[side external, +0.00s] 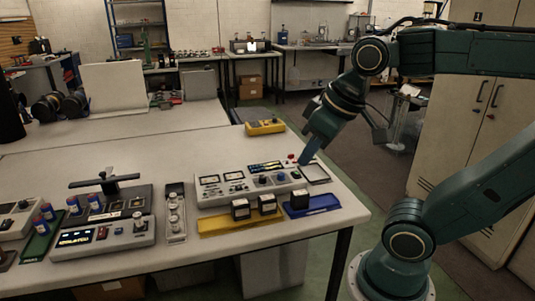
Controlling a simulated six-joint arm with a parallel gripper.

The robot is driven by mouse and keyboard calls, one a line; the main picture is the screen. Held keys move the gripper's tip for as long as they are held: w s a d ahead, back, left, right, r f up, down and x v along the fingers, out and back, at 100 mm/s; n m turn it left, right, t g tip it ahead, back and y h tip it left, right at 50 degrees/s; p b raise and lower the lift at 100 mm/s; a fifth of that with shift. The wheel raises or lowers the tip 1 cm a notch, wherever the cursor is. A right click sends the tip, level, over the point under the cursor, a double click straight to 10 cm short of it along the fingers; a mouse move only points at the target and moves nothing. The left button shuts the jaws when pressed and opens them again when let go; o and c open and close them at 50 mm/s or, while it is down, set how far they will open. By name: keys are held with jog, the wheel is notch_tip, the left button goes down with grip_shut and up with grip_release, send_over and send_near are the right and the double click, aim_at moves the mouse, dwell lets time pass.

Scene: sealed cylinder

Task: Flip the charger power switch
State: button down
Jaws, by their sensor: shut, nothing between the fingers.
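A pale instrument box (240,190) with gauges, a lit display and several knobs stands on the right part of the table; it may be the charger, but its labels are too small to read. A small red part (291,157) shows at its back right corner; I cannot tell whether it is the power switch. My gripper (303,161) is shut and empty, pointing down at the right end of this box, close to the red part. I cannot tell whether it touches. A second grey unit (133,235) with a lit display stands at the front left.
A yellow tray (215,226) with black-and-white blocks and a blue tray (323,203) with one block lie in front. A narrow tray (176,235) stands between the units. A yellow device (265,127) sits behind. The table's right edge is near my gripper.

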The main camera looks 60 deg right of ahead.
jog(key=w+d+r+m+g, duration=0.2)
jog(key=w+d+r, duration=0.1)
jog(key=w+d, duration=0.5)
jog(key=m+g+y, duration=0.1)
jog(key=m+g, duration=0.3)
jog(key=m, duration=0.2)
send_over(299, 174)
jog(key=w+d, duration=0.2)
notch_tip(299, 174, down, 16)
jog(key=shift+f, duration=0.15)
jog(key=shift+s+a+f, duration=0.1)
jog(key=shift+s+a, duration=0.05)
jog(key=f, duration=0.4)
jog(key=s+a+f, duration=0.1)
jog(key=f, duration=0.8)
jog(key=shift+s+a+f, duration=0.25)
jog(key=shift+f, duration=0.1)
